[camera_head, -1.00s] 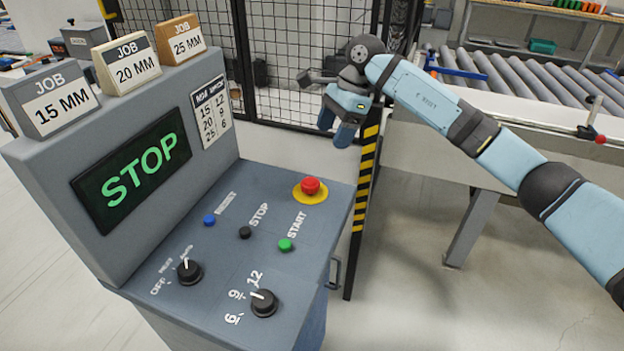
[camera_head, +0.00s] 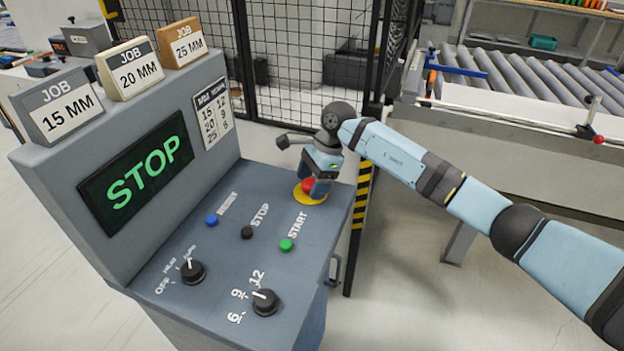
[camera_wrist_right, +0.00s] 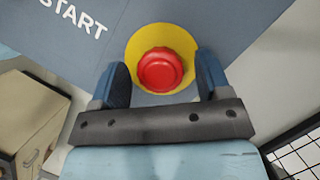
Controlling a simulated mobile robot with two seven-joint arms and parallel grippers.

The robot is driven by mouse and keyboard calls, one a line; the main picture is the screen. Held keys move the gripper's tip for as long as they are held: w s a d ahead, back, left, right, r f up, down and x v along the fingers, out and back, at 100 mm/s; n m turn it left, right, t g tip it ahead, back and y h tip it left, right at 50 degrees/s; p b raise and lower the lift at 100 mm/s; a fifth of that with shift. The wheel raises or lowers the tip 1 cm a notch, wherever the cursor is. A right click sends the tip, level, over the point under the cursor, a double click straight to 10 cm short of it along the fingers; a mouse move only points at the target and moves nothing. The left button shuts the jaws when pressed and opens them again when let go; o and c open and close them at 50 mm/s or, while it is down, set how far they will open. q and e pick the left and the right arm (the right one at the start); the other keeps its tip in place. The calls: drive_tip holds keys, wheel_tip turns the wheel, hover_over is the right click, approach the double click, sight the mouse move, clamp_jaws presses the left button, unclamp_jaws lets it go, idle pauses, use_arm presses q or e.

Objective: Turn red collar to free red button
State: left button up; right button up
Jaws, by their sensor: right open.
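The red button (camera_head: 308,185) with its red collar sits on a yellow disc (camera_head: 312,200) at the far right corner of the console top. It shows whole in the right wrist view (camera_wrist_right: 160,70), on its yellow disc (camera_wrist_right: 184,42). My right gripper (camera_head: 317,184) is at the button from above and behind, partly covering it in the head view. In the right wrist view its two fingers (camera_wrist_right: 160,85) stand apart, one on each side of the button, with visible gaps to it. My left gripper is not in view.
The grey console (camera_head: 225,270) carries blue, black and green buttons and two black knobs. Its screen (camera_head: 137,172) reads STOP in green. A black mesh fence (camera_head: 300,60) stands behind, with a striped post (camera_head: 360,200) beside the console. A roller conveyor (camera_head: 520,80) is at the right.

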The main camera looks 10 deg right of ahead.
drive_tip(key=c, duration=0.9)
